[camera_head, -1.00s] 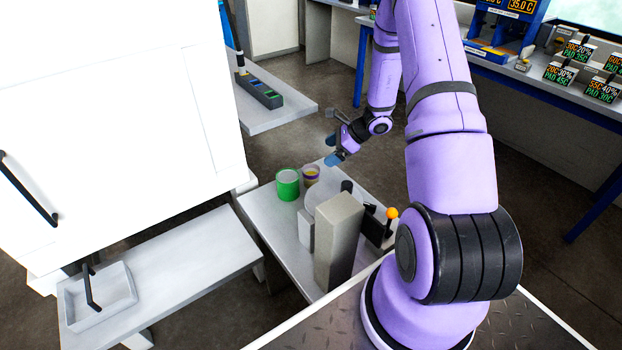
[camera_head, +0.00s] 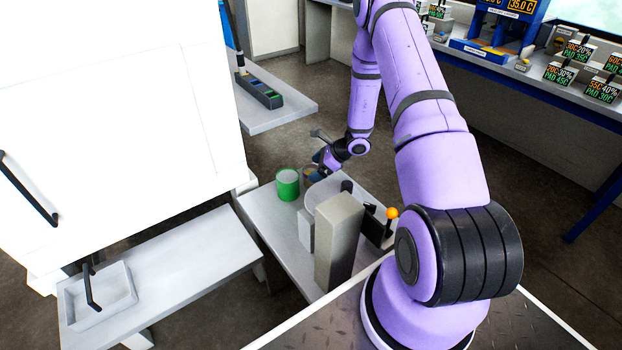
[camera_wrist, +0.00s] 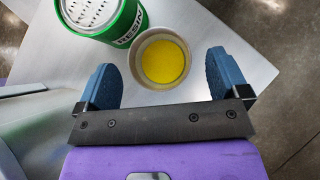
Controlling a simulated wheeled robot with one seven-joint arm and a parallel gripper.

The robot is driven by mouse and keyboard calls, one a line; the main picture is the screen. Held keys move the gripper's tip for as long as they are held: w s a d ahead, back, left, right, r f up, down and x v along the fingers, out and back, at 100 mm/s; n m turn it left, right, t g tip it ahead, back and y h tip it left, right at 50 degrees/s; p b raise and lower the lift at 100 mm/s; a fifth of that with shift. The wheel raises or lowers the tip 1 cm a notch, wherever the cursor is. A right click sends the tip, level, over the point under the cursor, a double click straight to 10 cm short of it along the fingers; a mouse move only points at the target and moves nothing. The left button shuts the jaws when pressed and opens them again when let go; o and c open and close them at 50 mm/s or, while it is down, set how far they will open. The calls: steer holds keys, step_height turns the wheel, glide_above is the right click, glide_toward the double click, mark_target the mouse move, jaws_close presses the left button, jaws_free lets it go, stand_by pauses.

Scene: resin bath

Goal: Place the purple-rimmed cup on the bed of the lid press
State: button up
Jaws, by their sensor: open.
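The cup (camera_wrist: 134,47) stands upright on the bench with yellow liquid in it. In the wrist view its rim looks pale tan, and the purple band does not show clearly. My gripper (camera_wrist: 163,75) is open, with its blue fingertips to the left and right of the cup's near side, and the cup is not gripped. In the head view my gripper (camera_head: 322,163) covers most of the cup. The lid press (camera_head: 339,240) is a grey upright block with a dark side part and an orange-knobbed lever (camera_head: 391,213). Its bed is mostly hidden behind the block.
A green resin can (camera_head: 287,185) stands close beside the cup, and it also shows in the wrist view (camera_wrist: 105,18). The grey bench (camera_head: 262,215) has free room at its left. A white tray (camera_head: 100,290) sits on a lower left shelf.

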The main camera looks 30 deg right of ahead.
steer(key=x, duration=0.2)
steer(key=shift+w+a+f, duration=0.2)
steer(key=shift+f, duration=0.1)
steer(key=c, duration=1.1)
steer(key=shift+o, duration=0.2)
steer(key=shift+r, duration=0.15)
step_height(320, 180, up, 10)
